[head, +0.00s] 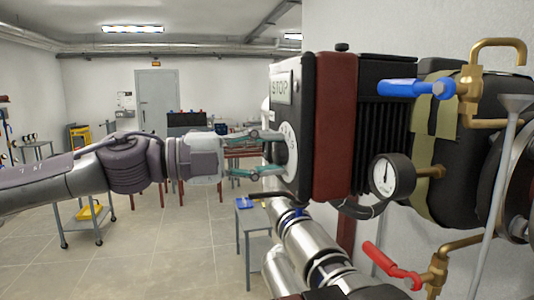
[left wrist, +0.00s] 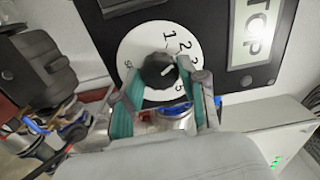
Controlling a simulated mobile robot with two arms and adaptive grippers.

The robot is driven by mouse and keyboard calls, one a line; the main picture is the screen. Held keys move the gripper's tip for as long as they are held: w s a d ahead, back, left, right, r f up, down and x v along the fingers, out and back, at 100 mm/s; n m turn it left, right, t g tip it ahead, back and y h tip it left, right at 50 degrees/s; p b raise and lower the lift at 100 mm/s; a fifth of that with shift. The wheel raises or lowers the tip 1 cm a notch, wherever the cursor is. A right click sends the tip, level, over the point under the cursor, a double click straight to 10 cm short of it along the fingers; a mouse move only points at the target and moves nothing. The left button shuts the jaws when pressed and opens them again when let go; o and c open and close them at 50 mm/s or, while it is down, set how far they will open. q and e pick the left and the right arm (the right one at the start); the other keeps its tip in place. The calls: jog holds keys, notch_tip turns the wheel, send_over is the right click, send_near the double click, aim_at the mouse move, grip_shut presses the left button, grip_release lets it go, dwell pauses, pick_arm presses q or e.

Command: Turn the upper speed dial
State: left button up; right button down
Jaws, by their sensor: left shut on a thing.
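The speed dial (left wrist: 159,71) has a black knob with a light pointer mark on a round white numbered plate. The plate (head: 289,150) also shows on the dark panel in the head view, partly behind my fingers. My left gripper (head: 262,155) comes in from the left, level with the dial, its green fingers at the knob. In the left wrist view my left gripper (left wrist: 168,92) has one finger on each side of the knob and is shut on it. The finger contact is partly hidden. A STOP label (head: 281,88) is above the dial. My right gripper is not in view.
To the right of the panel are a pressure gauge (head: 392,178), a blue-handled valve (head: 416,88) and a red-handled valve (head: 391,266). Shiny pipes (head: 312,246) run below. A small table (head: 255,216) stands below left. Open floor lies to the left.

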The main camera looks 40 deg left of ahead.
pick_arm(q)
jog(key=o, duration=1.1)
jog(key=shift+o, duration=0.2)
jog(key=v, duration=1.2)
jog(key=shift+w+a, duration=0.15)
jog(key=shift+w, duration=0.05)
